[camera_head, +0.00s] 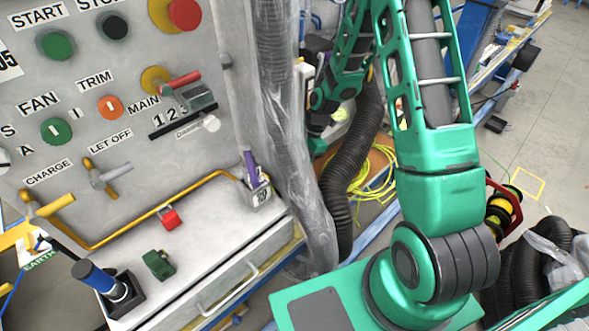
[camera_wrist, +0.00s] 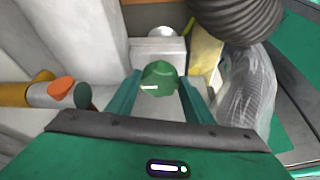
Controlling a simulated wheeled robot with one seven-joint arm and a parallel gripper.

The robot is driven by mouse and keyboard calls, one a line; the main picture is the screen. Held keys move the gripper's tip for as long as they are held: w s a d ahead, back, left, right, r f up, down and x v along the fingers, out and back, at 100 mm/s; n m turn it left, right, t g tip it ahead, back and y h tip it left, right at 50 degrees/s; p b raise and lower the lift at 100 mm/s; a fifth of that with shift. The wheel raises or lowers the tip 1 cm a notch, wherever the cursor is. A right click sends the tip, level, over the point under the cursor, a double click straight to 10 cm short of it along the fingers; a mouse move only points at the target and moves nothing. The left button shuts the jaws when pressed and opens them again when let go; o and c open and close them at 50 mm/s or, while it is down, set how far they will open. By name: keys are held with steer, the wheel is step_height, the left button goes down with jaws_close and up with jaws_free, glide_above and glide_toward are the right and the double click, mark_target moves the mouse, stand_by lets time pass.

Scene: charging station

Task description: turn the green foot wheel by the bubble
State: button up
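In the wrist view, a green foot wheel (camera_wrist: 160,78) with a small white mark sits on a pale block, between the two green fingers of my gripper (camera_wrist: 160,82). The fingers are apart, one on each side of the wheel, with thin gaps seeming to show. I cannot tell whether either touches it. A round silver piece (camera_wrist: 163,32) lies beyond the wheel; I cannot tell if it is the bubble. In the head view, my arm reaches up and back down behind the clear-wrapped hose, and the wheel cannot be made out there.
A ribbed dark hose (camera_wrist: 238,15) and a plastic-wrapped piece (camera_wrist: 250,95) lie close on the right in the wrist view. An orange-tipped knob (camera_wrist: 61,88) is at left. In the head view, a grey control panel (camera_head: 135,65) stands left, and yellow cable (camera_head: 375,175) lies coiled.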

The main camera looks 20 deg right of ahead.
steer(key=shift+w+m, duration=0.1)
steer(key=shift+m, duration=0.2)
steer(key=m+t, duration=0.2)
steer(key=m, duration=0.2)
steer(key=shift+s+r+m+t, duration=0.15)
steer(key=shift+m+t, duration=0.15)
steer(key=shift+m, duration=0.45)
steer(key=shift+s+f+m+t, duration=0.1)
steer(key=shift+m+t, duration=0.2)
steer(key=shift+m, duration=0.45)
steer(key=shift+w+r, duration=0.1)
steer(key=o, duration=0.8)
steer(key=shift+c, duration=0.2)
steer(key=shift+s, duration=0.2)
steer(key=v, duration=1)
steer(key=shift+r, duration=0.3)
